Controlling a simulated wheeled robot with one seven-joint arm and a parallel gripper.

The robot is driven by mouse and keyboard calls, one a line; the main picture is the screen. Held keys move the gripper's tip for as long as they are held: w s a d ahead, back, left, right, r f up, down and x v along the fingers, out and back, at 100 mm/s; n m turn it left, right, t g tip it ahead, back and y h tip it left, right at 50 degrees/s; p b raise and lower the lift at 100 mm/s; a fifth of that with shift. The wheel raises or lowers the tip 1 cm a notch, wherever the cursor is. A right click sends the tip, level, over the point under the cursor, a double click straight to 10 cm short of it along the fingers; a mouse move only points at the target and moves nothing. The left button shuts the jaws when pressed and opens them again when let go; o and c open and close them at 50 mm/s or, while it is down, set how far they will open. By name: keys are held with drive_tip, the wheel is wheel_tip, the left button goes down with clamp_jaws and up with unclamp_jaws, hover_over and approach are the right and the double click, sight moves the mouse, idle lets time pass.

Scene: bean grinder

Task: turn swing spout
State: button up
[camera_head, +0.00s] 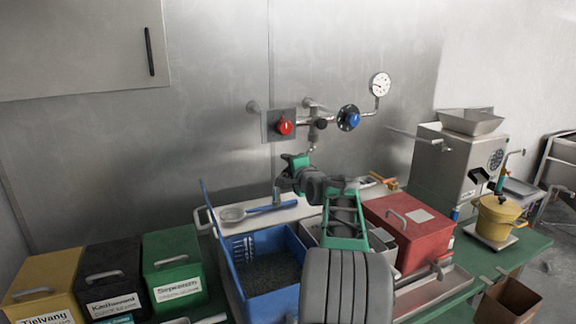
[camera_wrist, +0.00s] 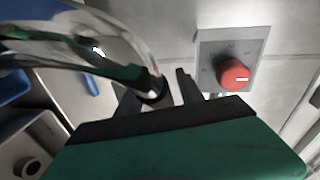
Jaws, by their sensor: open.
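The chrome swing spout (camera_wrist: 85,45) is a thick curved tube across the upper left of the wrist view. In the head view a short piece of it (camera_head: 313,147) shows below the wall tap, and my gripper and arm hide much of the rest. My gripper (camera_wrist: 158,92) is open, with its two dark fingers on either side of the tube's lower end. I cannot tell whether either finger touches it. In the head view my green gripper (camera_head: 296,161) is just below the tap fittings, close to the steel wall.
A red dial (camera_head: 285,127) is on the wall plate, close right of my gripper in the wrist view (camera_wrist: 234,75). A blue valve wheel (camera_head: 348,118) and a gauge (camera_head: 380,84) are further right. Below are a blue bin (camera_head: 268,285) and a red box (camera_head: 410,235).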

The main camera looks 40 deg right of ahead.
drive_tip(key=shift+c, duration=0.2)
clamp_jaws()
idle(1.1)
